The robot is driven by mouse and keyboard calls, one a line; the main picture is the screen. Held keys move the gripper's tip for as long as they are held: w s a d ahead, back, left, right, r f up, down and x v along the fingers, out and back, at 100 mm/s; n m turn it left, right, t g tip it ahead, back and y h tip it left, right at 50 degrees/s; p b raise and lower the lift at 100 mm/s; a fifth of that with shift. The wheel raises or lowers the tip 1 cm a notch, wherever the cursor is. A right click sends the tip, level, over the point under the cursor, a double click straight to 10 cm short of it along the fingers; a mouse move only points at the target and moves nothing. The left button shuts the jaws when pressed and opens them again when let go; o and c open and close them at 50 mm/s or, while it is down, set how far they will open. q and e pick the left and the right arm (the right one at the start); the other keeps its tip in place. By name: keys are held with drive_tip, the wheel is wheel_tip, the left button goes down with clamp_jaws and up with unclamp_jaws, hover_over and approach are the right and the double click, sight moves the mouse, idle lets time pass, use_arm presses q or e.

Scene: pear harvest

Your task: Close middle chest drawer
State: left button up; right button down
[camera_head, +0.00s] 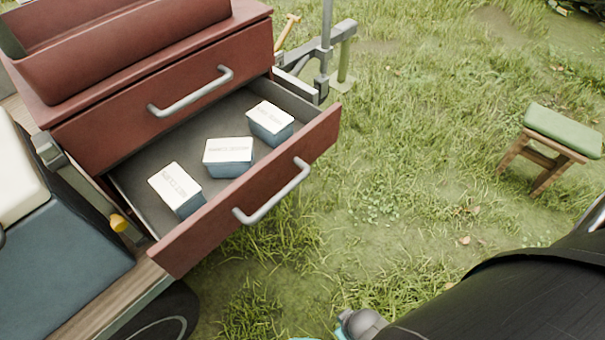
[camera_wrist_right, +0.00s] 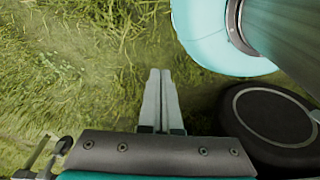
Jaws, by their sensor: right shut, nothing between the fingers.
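The red chest (camera_head: 85,130) stands at the left in the head view. Its upper drawer with a grey bar handle (camera_head: 192,92) is shut. The drawer below it (camera_head: 215,235), which I take as the middle one, is pulled well out, with a grey handle (camera_head: 272,192) on its red front. Several small blue boxes with white lids, one of them (camera_head: 228,158) in the middle, lie inside. My right gripper (camera_wrist_right: 160,72) is shut and empty over grass in the right wrist view, and the drawer does not show there. My left gripper is not in view.
A wooden stool with a green seat (camera_head: 563,132) stands on the grass at the right. A blue box with a pale lid (camera_head: 60,255) is left of the drawer. A metal frame (camera_head: 325,65) stands behind the chest. The grass before the drawer is clear.

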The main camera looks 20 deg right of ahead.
drive_tip(key=w+a+r+b, duration=0.2)
drive_tip(key=w+r+b, duration=0.1)
drive_tip(key=w, duration=0.3)
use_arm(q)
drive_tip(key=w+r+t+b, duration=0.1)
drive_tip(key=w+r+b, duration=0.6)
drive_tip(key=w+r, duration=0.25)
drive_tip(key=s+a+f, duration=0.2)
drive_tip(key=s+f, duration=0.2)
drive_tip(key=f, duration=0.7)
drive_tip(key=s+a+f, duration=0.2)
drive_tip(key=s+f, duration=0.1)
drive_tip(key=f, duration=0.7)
use_arm(e)
drive_tip(key=m+t+y, duration=0.7)
drive_tip(key=m+t, duration=0.8)
drive_tip(key=m, duration=1.8)
approach(314, 147)
drive_tip(key=shift+m, duration=0.3)
drive_tip(key=b+x, duration=0.2)
drive_tip(key=x, duration=0.3)
drive_tip(key=shift+a, duration=0.1)
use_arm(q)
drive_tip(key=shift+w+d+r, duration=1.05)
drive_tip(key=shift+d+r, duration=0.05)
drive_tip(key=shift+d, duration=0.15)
use_arm(e)
drive_tip(key=shift+x, duration=0.85)
